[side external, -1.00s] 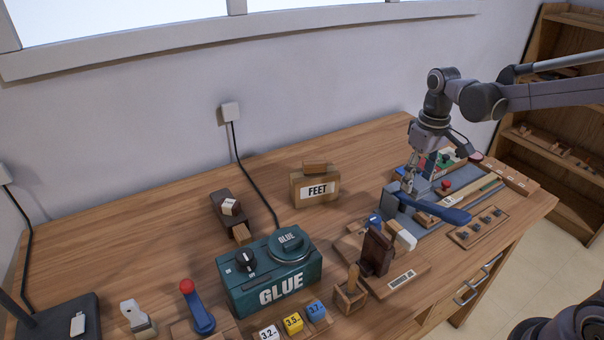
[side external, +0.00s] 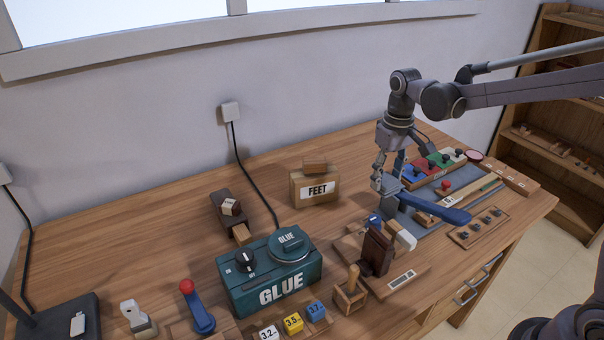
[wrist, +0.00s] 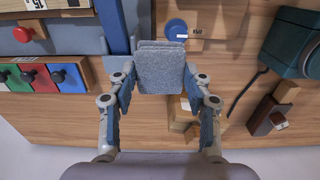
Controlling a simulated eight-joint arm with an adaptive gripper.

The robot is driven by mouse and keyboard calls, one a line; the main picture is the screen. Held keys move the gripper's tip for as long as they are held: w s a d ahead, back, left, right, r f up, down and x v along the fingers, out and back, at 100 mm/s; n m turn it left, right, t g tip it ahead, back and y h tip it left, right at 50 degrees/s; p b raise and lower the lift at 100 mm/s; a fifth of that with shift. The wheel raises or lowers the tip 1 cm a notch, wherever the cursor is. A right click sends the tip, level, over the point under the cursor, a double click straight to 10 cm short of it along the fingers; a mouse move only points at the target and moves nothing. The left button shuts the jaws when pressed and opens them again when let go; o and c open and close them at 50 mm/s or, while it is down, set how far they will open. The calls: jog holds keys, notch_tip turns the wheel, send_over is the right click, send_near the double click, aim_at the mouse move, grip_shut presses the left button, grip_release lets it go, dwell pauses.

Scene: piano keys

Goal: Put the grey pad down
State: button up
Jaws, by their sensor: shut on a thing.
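The grey pad (wrist: 162,68) is a fuzzy, roughly square piece, seen between my fingertips in the wrist view. My gripper (wrist: 162,75) is shut on it, with one finger at each side edge. In the side view my gripper (side external: 379,184) points down over the left end of the blue-grey fixture with the blue lever (side external: 440,209). I cannot clearly pick out the pad there, nor tell whether it touches anything below.
A blue knob (wrist: 176,28) is just beyond the pad. A board with a dark upright block (side external: 377,251) and a white block (side external: 405,238) stands in front. Coloured knobbed boxes (side external: 436,164) are behind right.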

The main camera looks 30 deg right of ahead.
send_over(328, 228)
notch_tip(328, 228, down, 7)
jog(key=shift+d+f, duration=0.1)
jog(key=shift+f, duration=2.15)
jog(key=shift+f, duration=0.15)
jog(key=o, duration=1.1)
jog(key=shift+c, duration=0.2)
